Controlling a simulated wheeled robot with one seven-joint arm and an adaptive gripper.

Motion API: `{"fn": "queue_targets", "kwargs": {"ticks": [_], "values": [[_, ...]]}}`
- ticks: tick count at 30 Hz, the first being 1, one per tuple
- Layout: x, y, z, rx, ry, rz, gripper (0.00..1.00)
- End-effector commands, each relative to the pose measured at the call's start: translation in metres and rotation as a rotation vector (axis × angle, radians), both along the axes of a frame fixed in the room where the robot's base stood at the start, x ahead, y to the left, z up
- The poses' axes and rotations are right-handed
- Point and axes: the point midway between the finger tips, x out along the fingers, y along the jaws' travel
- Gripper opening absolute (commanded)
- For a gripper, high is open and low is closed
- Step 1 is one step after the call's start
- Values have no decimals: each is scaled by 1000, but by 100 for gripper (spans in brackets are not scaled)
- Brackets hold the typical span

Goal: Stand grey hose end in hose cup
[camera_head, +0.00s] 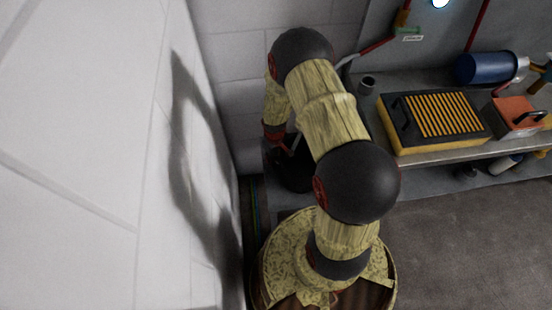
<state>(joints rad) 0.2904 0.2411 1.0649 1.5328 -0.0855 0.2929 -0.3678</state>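A small dark grey cup (367,85), which looks like the hose cup, stands upright at the left end of the bench. A thin grey curved piece (346,62) shows just above and left of it, partly behind my arm. It may be the grey hose; its end cannot be made out. The far end of my arm points down left of the bench, by the wall. My gripper (291,148) is small, dark and mostly hidden there, apart from the cup. Whether it is open or holds anything cannot be seen.
The bench (440,150) carries a black and yellow slatted box (440,118), a red-topped grey box (515,117) and a blue cylinder (485,68). A red pipe (377,44) runs along the back. A white wall (100,150) stands close on the left. The floor (470,240) at lower right is clear.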

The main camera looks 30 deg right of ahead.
Motion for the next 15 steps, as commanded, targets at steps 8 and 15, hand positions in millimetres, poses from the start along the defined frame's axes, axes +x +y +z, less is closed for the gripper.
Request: {"fn": "queue_targets", "kwargs": {"ticks": [8,15], "values": [[0,0,0,0,0,0,42],[0,0,4,0,-1,0,42]]}}
